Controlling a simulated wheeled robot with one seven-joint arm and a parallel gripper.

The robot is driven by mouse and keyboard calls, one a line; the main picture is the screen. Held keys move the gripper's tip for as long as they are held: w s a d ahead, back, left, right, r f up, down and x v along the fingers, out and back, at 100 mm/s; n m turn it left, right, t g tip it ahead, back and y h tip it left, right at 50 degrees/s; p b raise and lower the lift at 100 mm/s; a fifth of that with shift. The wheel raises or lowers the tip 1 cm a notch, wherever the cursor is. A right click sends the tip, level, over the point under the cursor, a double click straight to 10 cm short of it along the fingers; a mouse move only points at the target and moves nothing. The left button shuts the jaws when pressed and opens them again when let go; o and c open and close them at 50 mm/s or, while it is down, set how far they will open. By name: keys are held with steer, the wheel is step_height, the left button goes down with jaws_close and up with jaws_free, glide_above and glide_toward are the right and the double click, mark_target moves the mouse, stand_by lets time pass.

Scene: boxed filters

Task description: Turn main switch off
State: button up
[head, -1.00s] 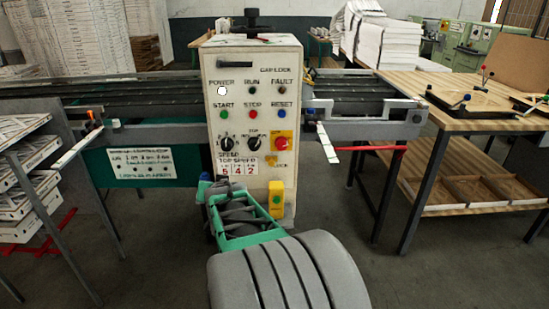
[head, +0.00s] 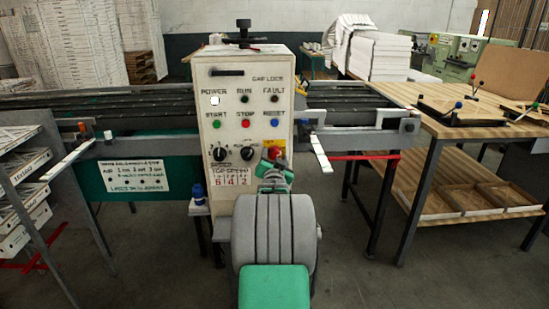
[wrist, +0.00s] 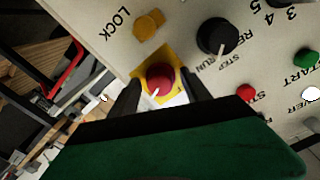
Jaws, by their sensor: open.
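The main switch is a red rotary knob (wrist: 160,79) on a yellow plate (wrist: 140,72) on the front of a pale control cabinet (head: 205,172). In the head view the red knob (head: 275,153) is partly hidden by my arm. My gripper (wrist: 163,84) is open, with one dark finger on each side of the knob. I cannot tell whether the fingers touch it. A pale pointer mark shows on the knob's lower part in the wrist view. The white power lamp (head: 215,100) on the panel looks lit.
A black rotary knob (wrist: 217,36), a yellow knob (wrist: 149,25) and a red button (wrist: 246,92) sit near the switch. A wooden workbench (head: 430,105) stands right of the cabinet, and a rack of stacked parts (head: 25,200) stands left.

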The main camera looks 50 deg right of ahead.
steer(key=shift+c, duration=0.3)
jaws_close()
steer(key=shift+n+b, duration=0.3)
steer(key=shift+b, duration=0.2)
steer(key=n+b, duration=0.9)
steer(key=b, duration=0.1)
steer(key=n+t+b, duration=0.1)
steer(key=n+b, duration=0.8)
steer(key=b, duration=0.1)
steer(key=shift+s+d+r+t, duration=0.1)
steer(key=shift+s+t, duration=0.05)
steer(key=shift+t, duration=0.15)
steer(key=shift+r, duration=0.1)
